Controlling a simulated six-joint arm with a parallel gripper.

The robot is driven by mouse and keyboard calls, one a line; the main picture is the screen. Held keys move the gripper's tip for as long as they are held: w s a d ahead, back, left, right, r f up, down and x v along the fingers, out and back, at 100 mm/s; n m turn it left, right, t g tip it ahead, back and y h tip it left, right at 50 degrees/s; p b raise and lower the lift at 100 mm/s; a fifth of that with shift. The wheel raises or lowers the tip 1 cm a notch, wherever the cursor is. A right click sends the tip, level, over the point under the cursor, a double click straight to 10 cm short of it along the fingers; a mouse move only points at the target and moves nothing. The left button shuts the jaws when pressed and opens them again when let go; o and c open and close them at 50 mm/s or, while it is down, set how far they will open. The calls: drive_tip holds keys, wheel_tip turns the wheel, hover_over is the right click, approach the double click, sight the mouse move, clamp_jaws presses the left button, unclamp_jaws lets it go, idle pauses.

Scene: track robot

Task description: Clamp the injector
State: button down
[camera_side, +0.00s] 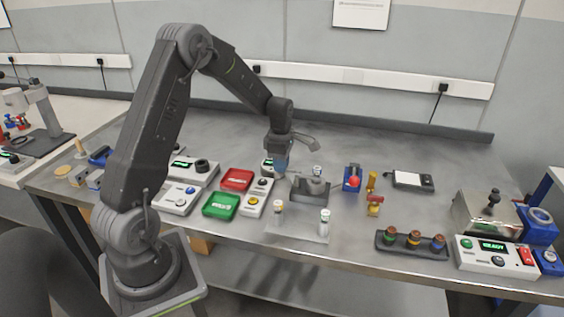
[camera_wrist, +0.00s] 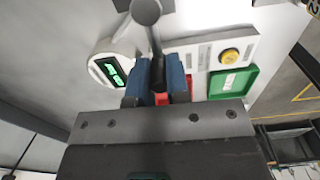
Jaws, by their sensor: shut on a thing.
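My gripper (camera_side: 281,166) is low over the middle of the bench, just left of a grey block fixture (camera_side: 311,190) with a small pale-topped piece on it. In the wrist view, the blue fingers of my gripper (camera_wrist: 158,82) are closed around a dark rod (camera_wrist: 155,48) with a round grey knob (camera_wrist: 147,11) at its end. The rod's lower end is hidden between the fingers. A round white device (camera_wrist: 109,46) with a lit green display stands beside the fingers. I cannot tell for sure which part is the injector.
Left of my gripper are a red tray (camera_side: 237,179), a green tray (camera_side: 220,206) and a panel with a yellow button (camera_side: 256,199). Small vials (camera_side: 324,222) stand in front. A blue device (camera_side: 352,178) and a dark rack (camera_side: 386,242) are to the right.

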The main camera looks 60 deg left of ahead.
drive_tip(key=shift+d, duration=0.15)
idle(0.4)
drive_tip(key=c, duration=1.1)
unclamp_jaws()
wheel_tip(320, 180, up, 14)
drive_tip(key=shift+f, duration=0.1)
